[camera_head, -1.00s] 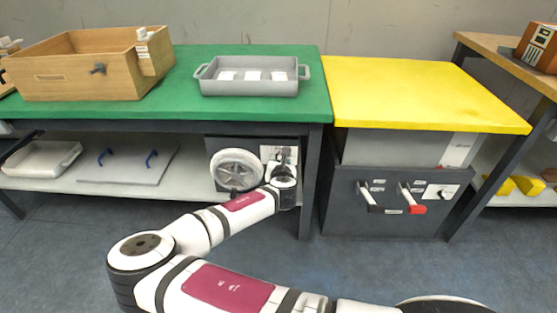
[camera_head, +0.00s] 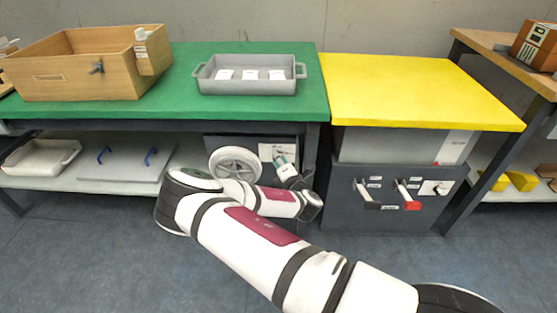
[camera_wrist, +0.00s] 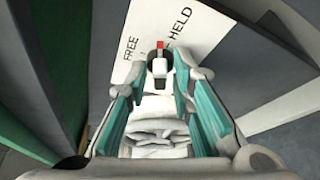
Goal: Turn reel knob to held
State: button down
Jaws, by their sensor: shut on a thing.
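The reel knob (camera_wrist: 160,66) is a small dark and white knob with a red mark on its upper edge. It sits on a white plate (camera_wrist: 195,28) printed FREE on the left and HELD on the right. In the wrist view its red mark lies between the two words. My gripper (camera_wrist: 163,78) has teal-lined fingers closed on the knob from both sides; the fingertips partly hide it. In the head view my gripper (camera_head: 286,170) is at the reel unit under the green table, beside the white spoked reel (camera_head: 236,162). The knob is hidden there.
The green table (camera_head: 150,112) overhangs the unit, and its dark leg (camera_head: 310,165) stands close right of my gripper. A dark panel with handles (camera_head: 345,215) stands under the yellow table (camera_head: 415,90). The floor in front is open.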

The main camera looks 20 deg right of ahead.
jog(key=shift+f+m+t+b, duration=0.15)
jog(key=shift+m+t, duration=0.25)
jog(key=shift+m, duration=0.55)
jog(key=shift+f+m+t+b, duration=0.1)
jog(key=shift+m+t+b, duration=0.25)
jog(key=shift+m, duration=0.6)
jog(key=shift+y, duration=0.4)
jog(key=c, duration=1.7)
grip_release()
jog(key=s, duration=0.8)
jog(key=s+d, duration=0.1)
jog(key=s, duration=0.3)
jog(key=shift+w, duration=0.1)
